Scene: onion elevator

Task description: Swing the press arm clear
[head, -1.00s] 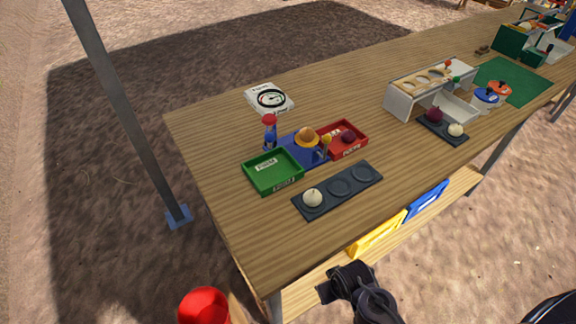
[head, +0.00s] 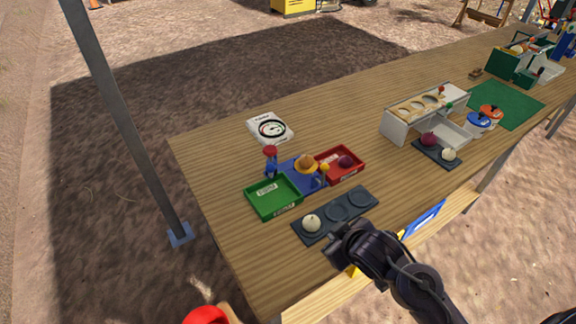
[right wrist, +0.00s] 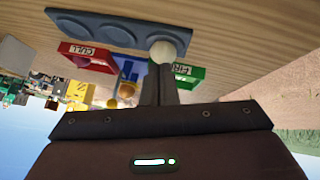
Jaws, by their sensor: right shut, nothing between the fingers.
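A small blue device (head: 291,183) stands between the green tray (head: 285,207) and the red tray (head: 354,177). It carries a red-topped post (head: 270,153), a round orange-yellow piece (head: 306,164) and a yellow knob (head: 324,168). I cannot tell which part is the press arm. My right gripper (head: 331,250) is near the table's front edge, beside the dark three-hollow tray, apart from the blue device. In the right wrist view its fingers (right wrist: 158,68) are shut and empty, in front of a white onion (right wrist: 167,52). My left gripper is not in view.
The dark tray (head: 337,213) holds the white onion in its left hollow. A dial scale (head: 270,129) sits behind the device. A wooden-topped rack (head: 397,128) and a second dark tray (head: 432,153) stand to the right. A grey post (head: 120,115) rises at the left.

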